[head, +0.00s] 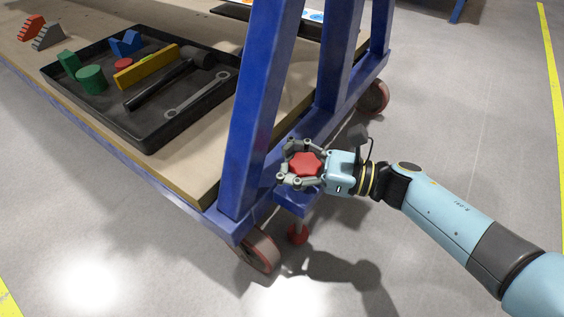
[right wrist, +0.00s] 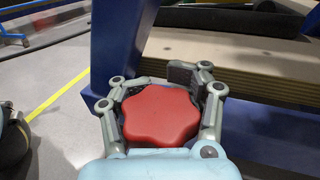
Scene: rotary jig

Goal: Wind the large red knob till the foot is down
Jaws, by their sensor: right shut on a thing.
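The large red knob (head: 305,164) is a lobed star shape on a blue bracket low on the cart's frame. My right gripper (head: 287,163) reaches in from the right, and its fingers are closed around the knob. In the right wrist view the red knob (right wrist: 160,115) sits between the two fingers, with one finger on each side. Below the bracket, the red foot (head: 298,234) hangs on a thin stem close to the floor. I cannot tell whether it touches the floor. My left gripper is not in view.
The blue cart frame (head: 256,110) rises beside the knob. Cart wheels (head: 259,252) stand close to the foot. A black tray (head: 150,139) with blocks, a hammer and a wrench lies on the wooden deck. Open floor lies to the right.

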